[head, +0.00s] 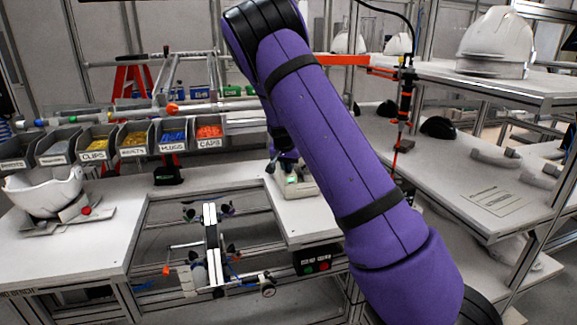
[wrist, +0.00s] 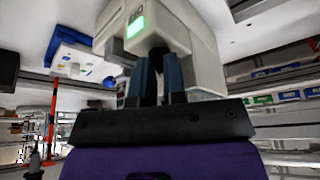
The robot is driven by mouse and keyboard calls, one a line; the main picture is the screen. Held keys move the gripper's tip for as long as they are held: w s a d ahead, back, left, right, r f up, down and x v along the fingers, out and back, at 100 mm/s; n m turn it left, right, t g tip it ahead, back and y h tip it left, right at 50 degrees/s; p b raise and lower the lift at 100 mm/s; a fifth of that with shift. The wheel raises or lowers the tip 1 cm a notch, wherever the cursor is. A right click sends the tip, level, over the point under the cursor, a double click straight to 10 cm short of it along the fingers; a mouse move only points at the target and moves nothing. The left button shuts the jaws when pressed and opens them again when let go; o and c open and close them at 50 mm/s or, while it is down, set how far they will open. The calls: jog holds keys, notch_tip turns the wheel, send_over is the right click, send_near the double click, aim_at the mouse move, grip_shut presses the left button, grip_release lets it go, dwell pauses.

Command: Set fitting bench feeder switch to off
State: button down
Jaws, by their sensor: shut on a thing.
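A pale box (head: 300,189) with a small lit green window stands on the fitting bench (head: 300,220), partly hidden by my arm. It fills the upper middle of the wrist view (wrist: 203,40), its green window (wrist: 136,27) lit. My gripper (head: 285,163) is at the box's top in the head view. In the wrist view its two dark blue fingers (wrist: 160,66) close around a small dark part of the box, which appears to be the feeder switch. The fingers hide most of that part, so its setting cannot be read.
Labelled bins (head: 137,137) line the back left. A white helmet shell (head: 45,190) sits on a stand at the left. A clamp fixture (head: 210,245) stands in the bench gap. A red and green button box (head: 318,262) hangs under the bench. A shelf with a helmet (head: 497,43) is at right.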

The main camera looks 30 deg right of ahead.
jog(key=m, duration=0.2)
jog(key=m+g, duration=0.1)
jog(key=m+h, duration=0.1)
jog(key=m, duration=0.1)
jog(key=shift+w+a+m+g, duration=0.15)
jog(key=shift+w+m+g, duration=0.15)
jog(key=shift+g, duration=0.1)
jog(key=m+g, duration=0.1)
jog(key=m, duration=0.2)
jog(key=m+g, duration=0.1)
jog(key=m, duration=0.1)
jog(key=shift+w+m, duration=0.2)
jog(key=shift+m, duration=0.2)
jog(key=c, duration=1.2)
grip_release()
jog(key=shift+g, duration=0.3)
jog(key=v, duration=1)
jog(key=shift+a+r, duration=0.1)
jog(key=shift+r, duration=0.3)
